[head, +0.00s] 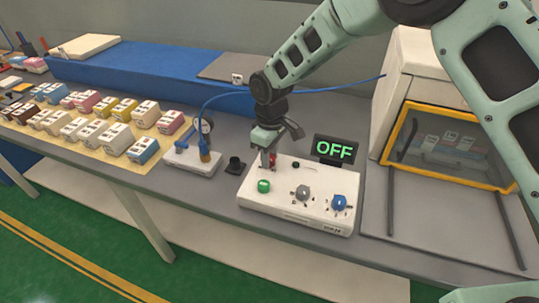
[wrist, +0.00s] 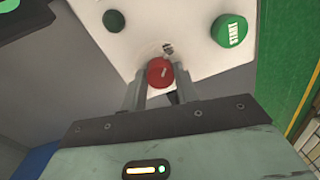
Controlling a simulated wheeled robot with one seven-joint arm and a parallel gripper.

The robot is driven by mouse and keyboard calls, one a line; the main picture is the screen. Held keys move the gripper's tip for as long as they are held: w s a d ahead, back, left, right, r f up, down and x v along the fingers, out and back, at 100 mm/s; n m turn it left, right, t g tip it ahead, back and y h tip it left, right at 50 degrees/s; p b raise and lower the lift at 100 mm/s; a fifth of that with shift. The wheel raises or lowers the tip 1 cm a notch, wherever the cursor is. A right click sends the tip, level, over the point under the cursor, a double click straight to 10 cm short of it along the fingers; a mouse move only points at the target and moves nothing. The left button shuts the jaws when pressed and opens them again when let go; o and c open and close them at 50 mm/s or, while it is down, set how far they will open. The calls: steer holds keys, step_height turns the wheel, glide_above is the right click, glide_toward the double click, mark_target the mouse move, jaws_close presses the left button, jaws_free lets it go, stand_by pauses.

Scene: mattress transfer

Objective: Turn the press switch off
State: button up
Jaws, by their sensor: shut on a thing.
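The white control box (head: 300,209) stands on the grey bench. Its display (head: 335,150) behind it reads OFF in green letters. My gripper (head: 268,160) reaches down to the box's back left corner. It is shut on a red knob (head: 273,158), which shows between the two fingers in the wrist view (wrist: 160,72). A green button (head: 263,186) sits in front of the gripper; the wrist view shows a lettered green button (wrist: 232,30). A grey knob (head: 303,193) and a blue knob (head: 338,202) are further right on the box.
A white gauge unit (head: 190,162) with a blue hose and a small black piece (head: 235,165) stand left of the box. A yellow-framed cabinet (head: 450,150) stands at the right. Several coloured blocks lie on the left mat. The bench's front edge runs close before the box.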

mark_target(271, 156)
stand_by(0.3)
steer(key=o, duration=1)
steer(key=r+b, duration=0.1)
steer(key=r, duration=0.4)
steer(key=r+b, duration=0.1)
steer(key=r, duration=0.5)
steer(key=r+b, duration=0.1)
steer(key=r, duration=0.5)
steer(key=shift+w+d+r, duration=0.2)
steer(key=shift+w+r, duration=0.05)
steer(key=shift+w, duration=0.05)
steer(key=s+d+f+m, duration=0.1)
steer(key=s+d, duration=0.3)
steer(key=s, duration=0.6)
steer(key=s+d+m, duration=0.1)
steer(key=s+d, duration=0.4)
steer(key=s, duration=0.5)
steer(key=s+d+f+m, duration=0.1)
steer(key=s+d, duration=0.3)
steer(key=s, duration=0.7)
steer(key=shift+d+f+m+t, duration=0.15)
steer(key=shift+f+m+t, duration=0.15)
steer(key=shift+m, duration=0.2)
